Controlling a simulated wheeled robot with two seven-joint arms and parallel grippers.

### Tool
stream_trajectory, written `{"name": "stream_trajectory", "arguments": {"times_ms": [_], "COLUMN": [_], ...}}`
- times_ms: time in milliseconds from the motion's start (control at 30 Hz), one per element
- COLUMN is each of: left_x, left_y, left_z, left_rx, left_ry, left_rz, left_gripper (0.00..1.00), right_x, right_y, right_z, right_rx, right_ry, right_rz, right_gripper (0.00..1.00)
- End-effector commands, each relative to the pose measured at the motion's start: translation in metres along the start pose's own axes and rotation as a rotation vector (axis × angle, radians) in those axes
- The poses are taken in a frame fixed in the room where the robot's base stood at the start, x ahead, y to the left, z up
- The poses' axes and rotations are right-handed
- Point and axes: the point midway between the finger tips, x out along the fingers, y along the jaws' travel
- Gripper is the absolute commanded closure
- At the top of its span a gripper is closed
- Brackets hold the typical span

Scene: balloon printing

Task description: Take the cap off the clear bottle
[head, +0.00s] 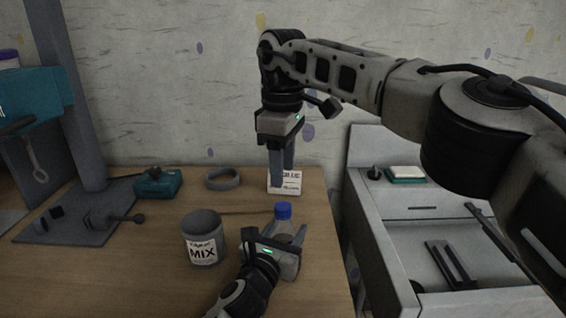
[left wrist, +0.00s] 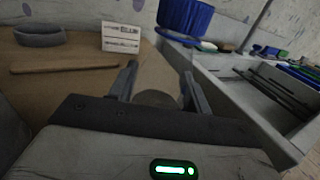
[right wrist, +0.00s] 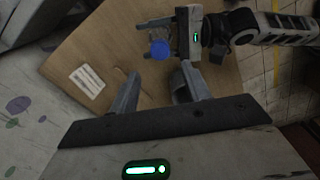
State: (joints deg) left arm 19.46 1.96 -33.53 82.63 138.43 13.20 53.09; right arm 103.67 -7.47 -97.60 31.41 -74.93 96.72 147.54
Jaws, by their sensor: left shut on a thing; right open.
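The clear bottle (head: 284,222) stands upright near the table's right edge with its blue cap (head: 283,211) on top. My left gripper (head: 284,235) is low on the table side and shut on the bottle's body, below the cap. In the left wrist view the cap (left wrist: 187,17) rises above the fingers, and the body between them is hard to see. My right gripper (head: 281,182) hangs above and behind the bottle, fingers down, open and empty. In the right wrist view the cap (right wrist: 160,48) shows beyond the open fingertips, apart from them.
A grey MIX can (head: 203,238) stands left of my left gripper. A thin stick (head: 232,212), a grey ring (head: 222,178) and a white label card (head: 290,187) lie behind. A teal box (head: 158,184) is at back left. A grey machine with a tray (head: 420,225) stands right.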

Motion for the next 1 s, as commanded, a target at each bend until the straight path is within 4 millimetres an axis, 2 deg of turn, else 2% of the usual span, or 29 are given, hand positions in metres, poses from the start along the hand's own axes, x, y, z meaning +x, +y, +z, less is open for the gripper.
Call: {"name": "stream_trajectory", "arguments": {"times_ms": [167, 600, 800, 1000], "left_x": [0.000, 0.000, 0.000, 0.000], "left_y": [0.000, 0.000, 0.000, 0.000], "left_z": [-0.001, -0.001, -0.001, -0.001], "left_rx": [0.000, 0.000, 0.000, 0.000], "left_ry": [0.002, 0.002, 0.002, 0.002], "left_rz": [0.000, 0.000, 0.000, 0.000], "left_gripper": [1.00, 1.00, 1.00, 1.00], "right_x": [0.007, 0.069, 0.080, 0.080], "right_y": [0.000, 0.000, 0.000, 0.000], "right_z": [0.001, 0.000, 0.000, 0.000], "right_rx": [0.069, 0.068, 0.068, 0.068], "right_ry": [-0.002, -0.001, 0.000, 0.000], "right_rz": [-0.001, -0.001, 0.000, 0.001], "right_gripper": [0.53, 0.53, 0.53, 0.53]}}
